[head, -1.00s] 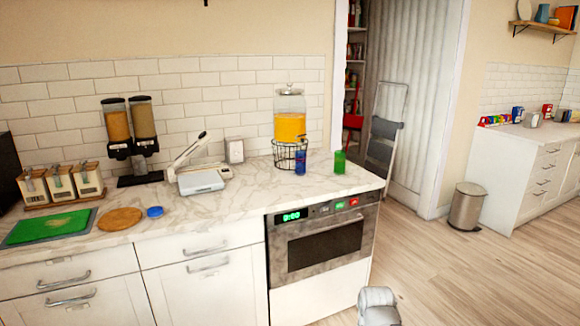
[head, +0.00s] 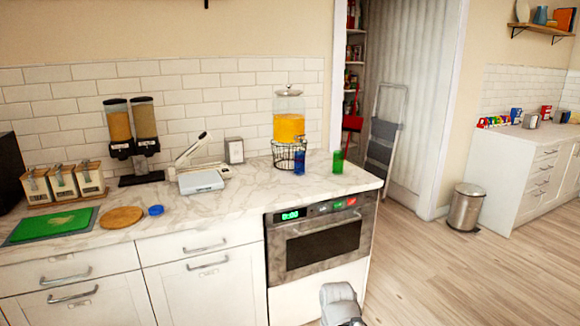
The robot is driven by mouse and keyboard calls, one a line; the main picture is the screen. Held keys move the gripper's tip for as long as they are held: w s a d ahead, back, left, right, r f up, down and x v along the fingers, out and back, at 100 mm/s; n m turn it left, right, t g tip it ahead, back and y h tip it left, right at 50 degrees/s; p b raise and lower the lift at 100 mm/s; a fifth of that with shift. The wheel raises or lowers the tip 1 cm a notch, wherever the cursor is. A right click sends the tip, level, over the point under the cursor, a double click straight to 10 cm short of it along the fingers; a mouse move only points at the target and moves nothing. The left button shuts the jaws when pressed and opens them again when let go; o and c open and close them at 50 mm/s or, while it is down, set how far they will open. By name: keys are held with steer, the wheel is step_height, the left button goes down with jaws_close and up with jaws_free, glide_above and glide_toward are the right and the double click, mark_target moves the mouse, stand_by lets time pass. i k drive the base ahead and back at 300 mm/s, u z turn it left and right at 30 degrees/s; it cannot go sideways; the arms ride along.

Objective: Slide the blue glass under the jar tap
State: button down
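The blue glass (head: 299,162) stands upright on the marble counter, at the front of the jar's wire stand. The glass jar (head: 289,118) holds orange liquid and sits on a black wire stand (head: 282,154) near the counter's right end. My gripper is not in view; only a grey part of my arm shows at the bottom edge, in front of the oven.
A white flat device (head: 200,181) and a small napkin holder (head: 234,150) stand left of the jar. A blue lid (head: 155,210) and a round wooden board (head: 121,217) lie further left. The oven (head: 318,238) is below the counter. The marble in front of the glasses is clear.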

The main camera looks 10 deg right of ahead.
mark_target(299, 157)
steer(key=u, duration=0.05)
steer(key=i, duration=0.95)
